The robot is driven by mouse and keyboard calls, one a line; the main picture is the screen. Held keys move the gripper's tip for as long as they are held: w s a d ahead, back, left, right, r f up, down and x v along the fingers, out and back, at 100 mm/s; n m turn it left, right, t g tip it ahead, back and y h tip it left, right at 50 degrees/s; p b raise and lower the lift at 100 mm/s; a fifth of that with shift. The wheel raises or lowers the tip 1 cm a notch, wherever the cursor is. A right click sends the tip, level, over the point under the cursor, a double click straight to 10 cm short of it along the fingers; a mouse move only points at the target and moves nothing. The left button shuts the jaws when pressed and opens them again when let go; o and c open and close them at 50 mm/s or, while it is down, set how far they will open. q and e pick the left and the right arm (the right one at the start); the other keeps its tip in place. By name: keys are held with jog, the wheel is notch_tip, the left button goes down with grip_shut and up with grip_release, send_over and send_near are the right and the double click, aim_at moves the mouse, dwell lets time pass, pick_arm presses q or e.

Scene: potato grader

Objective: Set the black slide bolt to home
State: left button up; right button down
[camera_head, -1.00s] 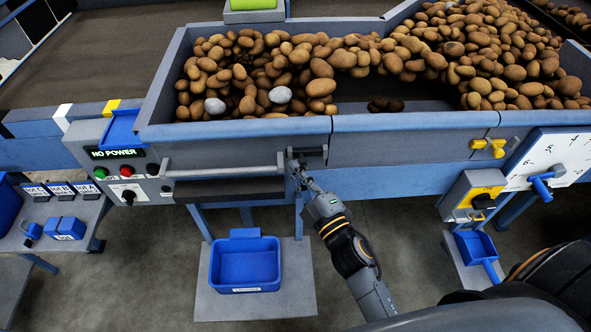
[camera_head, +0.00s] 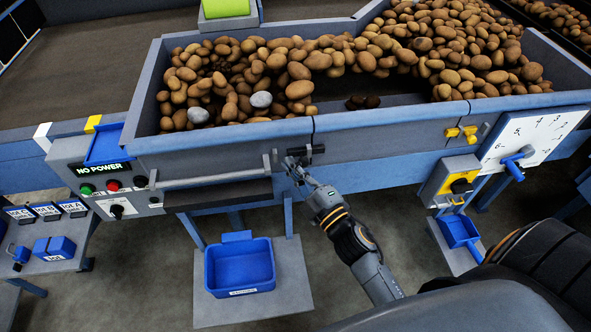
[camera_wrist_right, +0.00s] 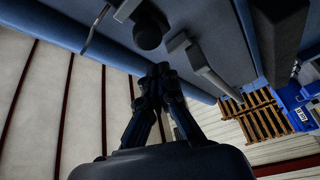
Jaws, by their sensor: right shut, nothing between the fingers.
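The black slide bolt (camera_head: 316,149) is on the front face of the grader's hopper, below the seam between two panels. In the right wrist view a dark round knob (camera_wrist_right: 148,32), seemingly the bolt's, shows just beyond the fingertips. My right gripper (camera_head: 291,163) is just below and left of the bolt in the head view. In the right wrist view its fingers (camera_wrist_right: 158,76) are together with nothing between them, and a gap shows between them and the knob. I cannot tell the bolt's exact position along its travel. My left gripper is not in view.
A grey handle bar (camera_head: 215,179) runs left of the bolt above a drawer-like slot. A panel reading NO POWER (camera_head: 103,169) is further left. A blue bin (camera_head: 240,288) stands below on a grey platform. Yellow latches (camera_head: 461,133) and a numbered white board (camera_head: 530,137) are at right.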

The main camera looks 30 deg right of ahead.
pick_arm(q)
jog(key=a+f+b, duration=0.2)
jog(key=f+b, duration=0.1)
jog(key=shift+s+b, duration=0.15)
jog(key=shift+b, duration=0.15)
pick_arm(e)
jog(key=a+r+v, duration=0.1)
jog(key=v, duration=0.8)
jog(key=shift+s+f, duration=0.3)
jog(key=shift+s, duration=0.2)
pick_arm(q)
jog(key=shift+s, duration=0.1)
